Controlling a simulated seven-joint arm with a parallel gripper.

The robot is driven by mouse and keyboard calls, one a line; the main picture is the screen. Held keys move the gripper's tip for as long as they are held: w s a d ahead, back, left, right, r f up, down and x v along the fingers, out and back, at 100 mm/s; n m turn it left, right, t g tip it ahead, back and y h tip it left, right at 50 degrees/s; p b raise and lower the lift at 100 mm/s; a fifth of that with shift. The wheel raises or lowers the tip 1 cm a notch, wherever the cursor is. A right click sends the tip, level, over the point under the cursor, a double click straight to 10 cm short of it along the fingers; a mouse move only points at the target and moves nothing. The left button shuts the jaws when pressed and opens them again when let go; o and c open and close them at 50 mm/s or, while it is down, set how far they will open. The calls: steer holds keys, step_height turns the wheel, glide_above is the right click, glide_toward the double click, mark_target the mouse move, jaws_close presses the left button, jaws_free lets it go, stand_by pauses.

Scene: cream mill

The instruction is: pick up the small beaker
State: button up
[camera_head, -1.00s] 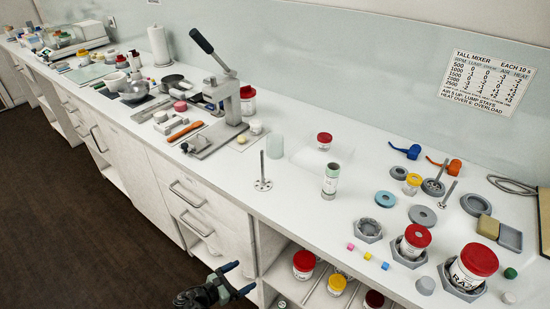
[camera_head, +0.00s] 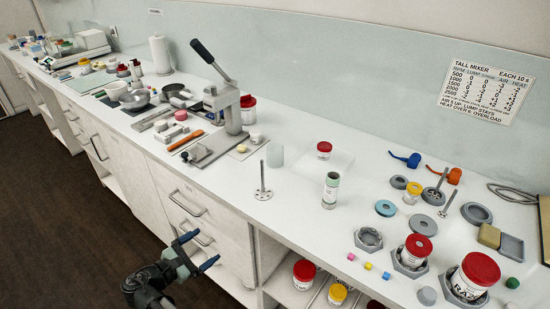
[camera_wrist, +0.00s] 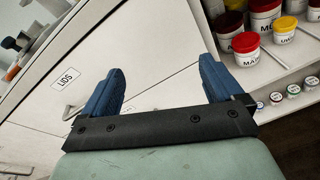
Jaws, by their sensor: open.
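A small frosted, translucent cylinder (camera_head: 275,155) stands upright on the counter, right of the lever press. It looks like the small beaker, but I cannot tell for certain. A taller pale container with a label and a green band (camera_head: 330,190) stands to its right. My gripper (camera_head: 198,251) is open and empty in front of the cabinet drawers, below the counter top and well apart from the cylinder. In the wrist view its two blue fingers (camera_wrist: 161,66) are spread before the white cabinet front. No beaker shows there.
A lever press (camera_head: 230,105) stands behind and left of the cylinder. A stirrer on a round foot (camera_head: 263,193) stands in front of it. Lidded jars (camera_head: 304,272) fill the open shelf below the counter.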

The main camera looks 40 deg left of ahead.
steer(key=w+d+r+m+g, duration=0.3)
steer(key=w+d+r+m, duration=0.2)
steer(key=w+d+r, duration=0.5)
steer(key=w+d+r+m+g, duration=0.2)
steer(key=w+d+r+m, duration=0.25)
steer(key=d+r, duration=0.7)
steer(key=w+a+r+m+g+y, duration=0.2)
steer(key=w+a+r+g+y, duration=0.15)
steer(key=w+a+r, duration=0.6)
steer(key=m+g+y, duration=0.1)
steer(key=m+g, duration=0.4)
steer(key=m, duration=0.2)
glide_toward(274, 151)
steer(key=f, duration=0.3)
steer(key=shift+s+d+f, duration=0.15)
steer(key=shift+s, duration=0.05)
steer(key=shift+a+x, duration=0.15)
steer(key=shift+x, duration=1.2)
steer(key=shift+a+x, duration=0.2)
steer(key=shift+x, duration=1.1)
steer(key=shift+s, duration=0.15)
steer(key=shift+c, duration=0.2)
steer(key=c, duration=1)
